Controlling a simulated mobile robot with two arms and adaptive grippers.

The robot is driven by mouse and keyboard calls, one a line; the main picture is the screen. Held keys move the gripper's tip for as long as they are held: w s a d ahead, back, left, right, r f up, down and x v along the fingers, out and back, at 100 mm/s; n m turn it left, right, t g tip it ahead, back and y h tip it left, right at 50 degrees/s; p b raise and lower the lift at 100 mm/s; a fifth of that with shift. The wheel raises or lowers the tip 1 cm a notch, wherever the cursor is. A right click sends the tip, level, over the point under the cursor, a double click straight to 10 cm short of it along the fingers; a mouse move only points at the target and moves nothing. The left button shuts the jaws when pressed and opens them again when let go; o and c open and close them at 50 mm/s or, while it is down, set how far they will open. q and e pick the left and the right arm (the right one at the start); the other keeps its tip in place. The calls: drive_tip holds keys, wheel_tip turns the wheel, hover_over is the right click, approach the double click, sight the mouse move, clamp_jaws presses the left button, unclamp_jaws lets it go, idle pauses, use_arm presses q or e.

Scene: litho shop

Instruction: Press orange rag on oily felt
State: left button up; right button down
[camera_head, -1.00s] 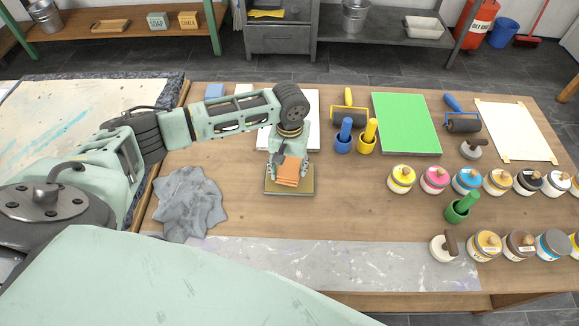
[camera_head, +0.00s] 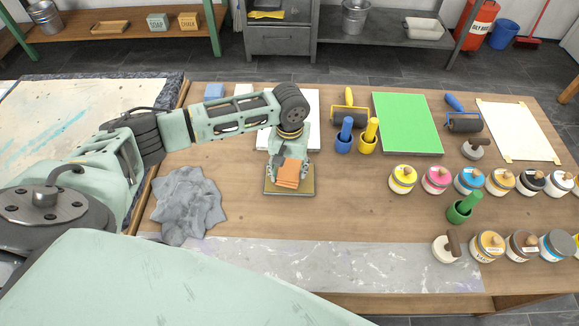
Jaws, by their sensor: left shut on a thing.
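The orange rag (camera_head: 289,174) is a small folded block in my left gripper (camera_head: 288,168). The gripper points down and is shut on it. The rag is over the middle of the felt (camera_head: 301,192), a flat olive-brown pad with a grey edge lying on the wooden table. The rag appears to touch the felt, but its underside is hidden. My right gripper is not in view.
A crumpled grey cloth (camera_head: 188,204) lies left of the felt. A white sheet (camera_head: 303,129) is behind my arm. Blue and yellow holders, a green board (camera_head: 407,124) and several ink jars (camera_head: 402,179) stand to the right. The wood just right of the felt is clear.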

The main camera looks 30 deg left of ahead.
sight(289, 169)
use_arm(q)
drive_tip(key=shift+f, duration=0.45)
idle(0.3)
idle(1.2)
drive_tip(key=shift+s+p, duration=0.1)
drive_tip(key=shift+p, duration=0.35)
idle(0.4)
drive_tip(key=shift+f, duration=0.1)
idle(0.4)
wheel_tip(289, 169, up, 7)
drive_tip(key=p, duration=0.9)
idle(0.5)
idle(0.3)
